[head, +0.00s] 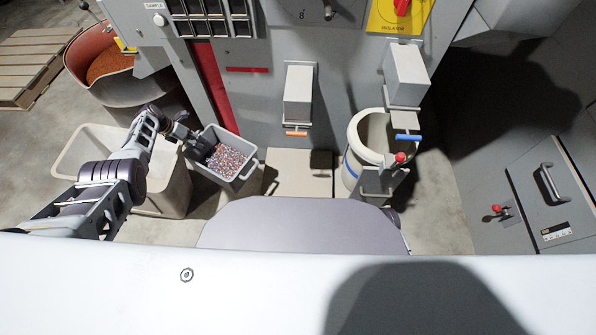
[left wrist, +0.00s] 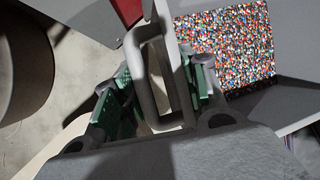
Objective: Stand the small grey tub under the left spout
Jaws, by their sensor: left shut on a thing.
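The small grey tub (head: 247,161) is in the head view left of centre, filled with multicoloured granules (head: 226,160). My left gripper (head: 194,142) is shut on the loop handle at the tub's left side. In the left wrist view the handle (left wrist: 143,85) stands between the green finger pads, with the granules (left wrist: 225,45) beyond. The left spout (head: 298,92) is a grey box with an orange lever on the machine front. A bare beige platform (head: 300,172) lies beneath it. The tub is left of this platform; whether it touches anything below is unclear. My right gripper is not in view.
A large beige bin (head: 178,190) stands left of the tub, under my left arm. The right spout (head: 405,75), with a blue lever, is above a white tub with a blue band (head: 352,168). A red-brown drum (head: 92,50) stands at the back left.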

